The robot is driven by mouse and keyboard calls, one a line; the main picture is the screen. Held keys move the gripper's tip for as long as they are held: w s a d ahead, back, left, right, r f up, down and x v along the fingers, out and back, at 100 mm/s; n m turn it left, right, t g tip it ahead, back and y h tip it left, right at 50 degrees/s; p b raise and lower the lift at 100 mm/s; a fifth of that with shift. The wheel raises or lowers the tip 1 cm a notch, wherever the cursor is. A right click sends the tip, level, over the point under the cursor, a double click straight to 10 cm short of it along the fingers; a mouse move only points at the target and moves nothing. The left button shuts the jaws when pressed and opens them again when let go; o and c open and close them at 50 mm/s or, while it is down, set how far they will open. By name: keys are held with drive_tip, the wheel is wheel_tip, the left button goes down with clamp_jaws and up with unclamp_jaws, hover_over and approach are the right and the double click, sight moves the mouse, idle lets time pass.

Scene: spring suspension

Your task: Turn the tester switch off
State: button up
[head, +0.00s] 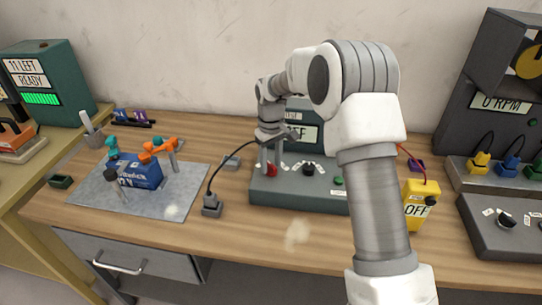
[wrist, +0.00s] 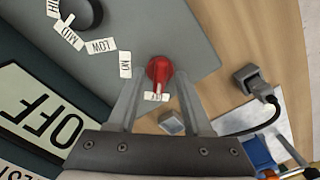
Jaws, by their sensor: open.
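A dark green bench unit (head: 300,196) stands mid-table, with a red switch (head: 271,170) at its left end and a display (head: 308,134) behind. In the wrist view the display (wrist: 40,115) reads OFF. There the red switch (wrist: 159,70) has an ON label on one side, and its lever points to another, partly hidden label nearer my gripper. My gripper (wrist: 158,82) is open, with one finger on each side of the switch; I cannot tell whether they touch it. In the head view my gripper (head: 276,148) is above the switch, its fingertips hard to make out.
A black knob (head: 308,169) with LOW, MID and HIGH labels is beside the switch. A grey plug block (head: 211,205) with a black cable stands to the left. A yellow meter (head: 419,205) reading OFF is on the right. A grey mat (head: 140,205) holds a blue battery.

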sight(271, 164)
wheel_tip(271, 164, up, 18)
drive_tip(key=p, duration=0.1)
drive_tip(key=shift+f, duration=0.25)
drive_tip(key=s+d+r+m+t, duration=0.2)
drive_tip(key=s+d+r, duration=0.25)
drive_tip(key=s, duration=0.35)
drive_tip(key=s+d+r+m+t, duration=0.1)
drive_tip(key=s+d+r, duration=0.2)
drive_tip(key=s+r, duration=0.35)
drive_tip(key=s+d+f+m+t, duration=0.1)
drive_tip(key=s+d+f+m, duration=0.1)
drive_tip(key=s, duration=0.7)
drive_tip(key=s+d+f+m+t, duration=0.1)
drive_tip(key=s+f, duration=0.3)
drive_tip(key=s, duration=0.6)
drive_tip(key=shift+d+f+m+t, duration=0.3)
drive_tip(key=shift+d+m, duration=0.2)
drive_tip(key=shift+d, duration=0.1)
